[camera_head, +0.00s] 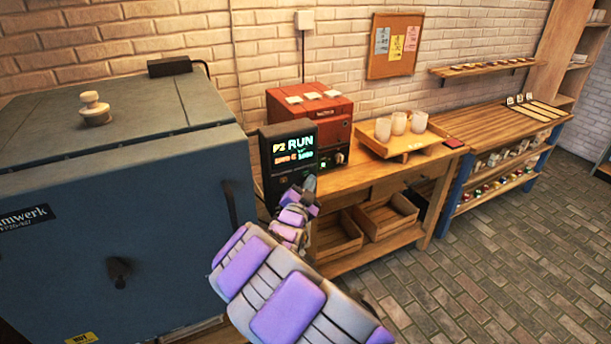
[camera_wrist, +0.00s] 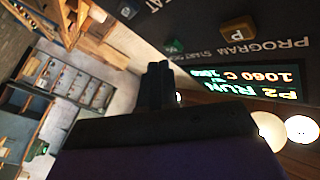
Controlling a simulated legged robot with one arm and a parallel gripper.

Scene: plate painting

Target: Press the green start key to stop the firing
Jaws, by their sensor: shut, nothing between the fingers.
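The black kiln controller (camera_head: 268,172) stands beside the blue kiln, its lit display reading "P2 RUN". The display also shows upside down in the wrist view (camera_wrist: 245,82), with "1060 C". The small green key (camera_wrist: 173,46) sits by the "PROGRAM START" lettering, with a yellow P key (camera_wrist: 238,29) to its right. My gripper (camera_head: 309,184) is in front of the controller's lower part and hides the keys in the head view. In the wrist view its shut fingertips (camera_wrist: 160,68) are close below the green key in the picture; I cannot tell whether they touch it.
The blue kiln (camera_head: 170,205) fills the left. A wooden bench holds a red box (camera_head: 308,106) and a tray (camera_head: 385,148) with several cups. Wooden crates (camera_head: 387,215) sit on its lower shelf. The brick floor (camera_head: 480,260) at right is clear.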

